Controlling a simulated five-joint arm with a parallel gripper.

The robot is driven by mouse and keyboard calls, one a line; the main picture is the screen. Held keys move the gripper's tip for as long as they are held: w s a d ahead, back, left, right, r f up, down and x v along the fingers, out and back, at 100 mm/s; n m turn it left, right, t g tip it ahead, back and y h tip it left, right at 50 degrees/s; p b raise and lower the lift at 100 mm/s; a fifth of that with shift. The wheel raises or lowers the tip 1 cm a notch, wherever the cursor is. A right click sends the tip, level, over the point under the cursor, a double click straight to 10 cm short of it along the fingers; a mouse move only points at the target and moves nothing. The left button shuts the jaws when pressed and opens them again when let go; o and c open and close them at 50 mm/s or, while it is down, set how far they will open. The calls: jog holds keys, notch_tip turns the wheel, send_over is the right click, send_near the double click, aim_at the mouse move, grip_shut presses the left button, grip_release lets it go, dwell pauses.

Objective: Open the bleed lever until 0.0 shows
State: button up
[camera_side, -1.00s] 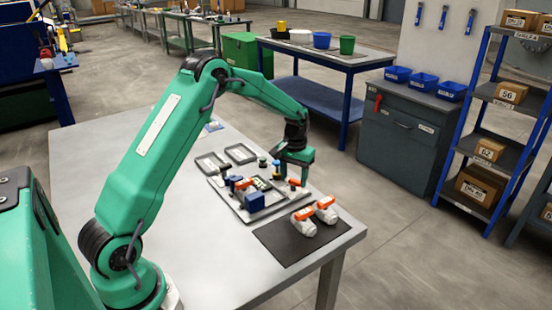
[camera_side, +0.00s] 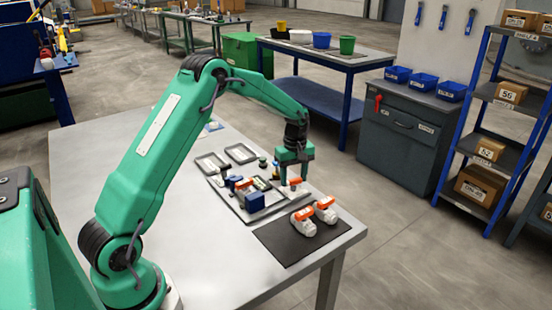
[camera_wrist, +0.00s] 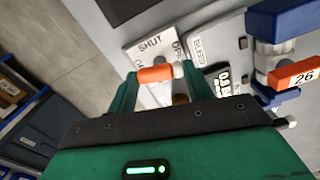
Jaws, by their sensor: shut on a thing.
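The bleed lever (camera_wrist: 156,75) has an orange handle with a white end. In the wrist view it lies between the two green fingers of my gripper (camera_wrist: 158,84), which is shut on it. A white plate (camera_wrist: 148,50) behind it carries the words SHUT and, partly hidden, OPEN. To the right is a BLEED label and a small dark display (camera_wrist: 222,86) with pale digits, tilted and too small to read surely. In the side view my gripper (camera_side: 294,177) is low at the tray's far right corner, with the lever's orange (camera_side: 295,182) between its fingers.
In the side view a tray (camera_side: 243,214) holds the press parts. Two orange-and-white valves (camera_side: 303,221) lie on a dark mat (camera_side: 282,252) nearby. The left of the table is clear.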

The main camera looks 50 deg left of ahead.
aim_at(294, 180)
jog(key=shift+r+n, duration=0.15)
jog(key=shift+n, duration=1.15)
jog(key=shift+a, duration=0.1)
jog(key=o, duration=1)
jog(key=shift+r, duration=3.85)
